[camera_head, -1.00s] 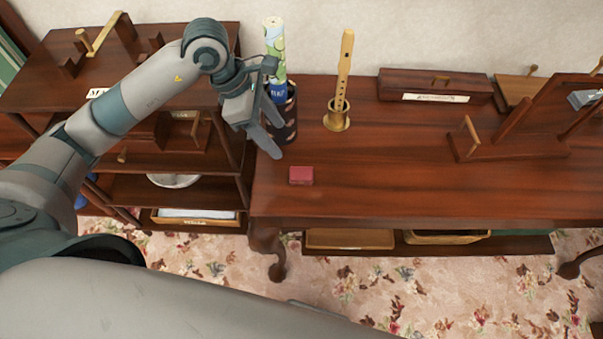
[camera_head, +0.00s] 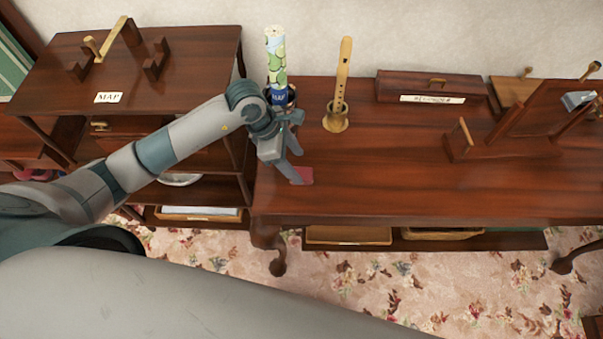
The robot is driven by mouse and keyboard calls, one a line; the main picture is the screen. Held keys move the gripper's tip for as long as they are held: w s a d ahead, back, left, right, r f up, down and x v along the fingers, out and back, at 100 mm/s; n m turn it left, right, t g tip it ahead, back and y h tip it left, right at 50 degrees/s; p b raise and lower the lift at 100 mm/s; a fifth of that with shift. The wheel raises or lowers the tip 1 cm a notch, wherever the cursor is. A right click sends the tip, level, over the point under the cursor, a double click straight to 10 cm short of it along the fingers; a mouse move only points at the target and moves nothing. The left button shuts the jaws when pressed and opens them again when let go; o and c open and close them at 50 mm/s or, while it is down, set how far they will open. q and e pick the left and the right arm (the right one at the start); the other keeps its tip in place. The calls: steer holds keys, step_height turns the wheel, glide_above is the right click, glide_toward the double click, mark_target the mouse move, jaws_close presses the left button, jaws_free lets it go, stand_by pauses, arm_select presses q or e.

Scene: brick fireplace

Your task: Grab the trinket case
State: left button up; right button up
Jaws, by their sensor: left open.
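My right gripper is not in view.
Behind my left gripper stands a rolled map (camera_head: 276,62) in a holder. A long box (camera_head: 430,86) and a wooden stand (camera_head: 510,135) are farther right. The table's middle is clear.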

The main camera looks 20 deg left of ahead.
mark_target(301, 173)
arm_select(q)
steer(key=shift+d+f+p, duration=0.15)
steer(key=shift+f+p, duration=0.6)
steer(key=shift+p, duration=0.05)
steer(key=shift+p+x, duration=0.55)
steer(key=shift+x, duration=1.25)
steer(key=shift+f, duration=0.15)
steer(key=shift+c, duration=0.3)
steer(key=c, duration=1.1)
steer(key=shift+o, duration=0.2)
